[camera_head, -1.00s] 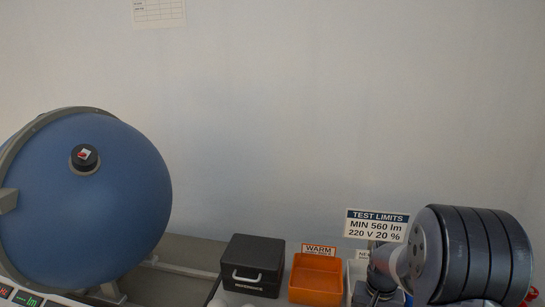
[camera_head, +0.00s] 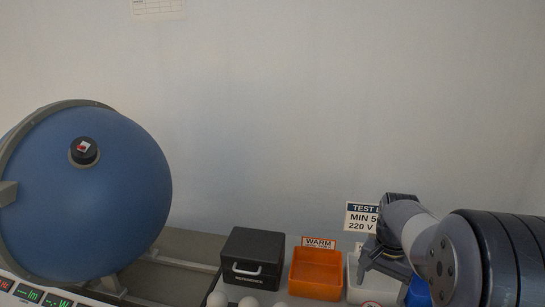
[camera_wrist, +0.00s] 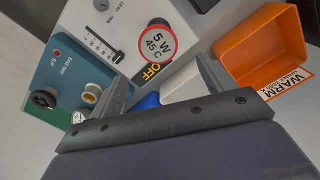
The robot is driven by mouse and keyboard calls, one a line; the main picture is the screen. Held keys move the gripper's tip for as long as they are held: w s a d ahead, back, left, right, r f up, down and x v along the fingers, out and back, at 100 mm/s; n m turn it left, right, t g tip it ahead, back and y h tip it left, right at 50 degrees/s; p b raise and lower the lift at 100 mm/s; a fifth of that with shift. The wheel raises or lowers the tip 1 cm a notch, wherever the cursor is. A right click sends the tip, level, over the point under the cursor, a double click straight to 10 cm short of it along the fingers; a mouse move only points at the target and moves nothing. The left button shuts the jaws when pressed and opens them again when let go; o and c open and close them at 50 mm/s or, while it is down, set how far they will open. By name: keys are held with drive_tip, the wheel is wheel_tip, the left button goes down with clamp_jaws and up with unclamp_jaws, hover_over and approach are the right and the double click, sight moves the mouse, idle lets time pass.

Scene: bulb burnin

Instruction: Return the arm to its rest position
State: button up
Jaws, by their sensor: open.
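My arm reaches in from the right edge of the head view, over the right end of the bench. My gripper (camera_wrist: 163,88) is open in the wrist view, its two fingers spread apart. Between and beyond the fingers show a blue part and a white part, partly hidden; I cannot tell whether they touch the fingers. In the head view my wrist is over the white bin (camera_head: 355,290), and the fingertips are hard to make out.
An orange WARM bin (camera_head: 316,272), a black box (camera_head: 253,258) and white bulbs (camera_head: 248,302) are left of my arm. A large blue sphere (camera_head: 95,200) stands far left. The wrist view shows a teal panel (camera_wrist: 75,78) and a white control panel (camera_wrist: 120,28). A test limits sign (camera_head: 362,216) is partly covered.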

sight(373, 306)
wheel_tip(373, 306, down, 10)
drive_tip(key=shift+r+p, duration=0.1)
drive_tip(key=shift+p, duration=0.2)
drive_tip(key=shift+f, duration=0.4)
drive_tip(key=n, duration=0.5)
drive_tip(key=shift+w+a+r, duration=0.1)
drive_tip(key=shift+w, duration=0.15)
drive_tip(key=m, duration=0.5)
drive_tip(key=shift+s+m, duration=0.25)
drive_tip(key=shift+m, duration=0.15)
drive_tip(key=m, duration=0.5)
drive_tip(key=shift+s, duration=0.2)
drive_tip(key=m, duration=0.5)
drive_tip(key=shift+s+d+m, duration=0.25)
drive_tip(key=shift+m, duration=0.05)
drive_tip(key=m, duration=0.5)
drive_tip(key=shift+s+m, duration=0.25)
drive_tip(key=shift+m, duration=0.05)
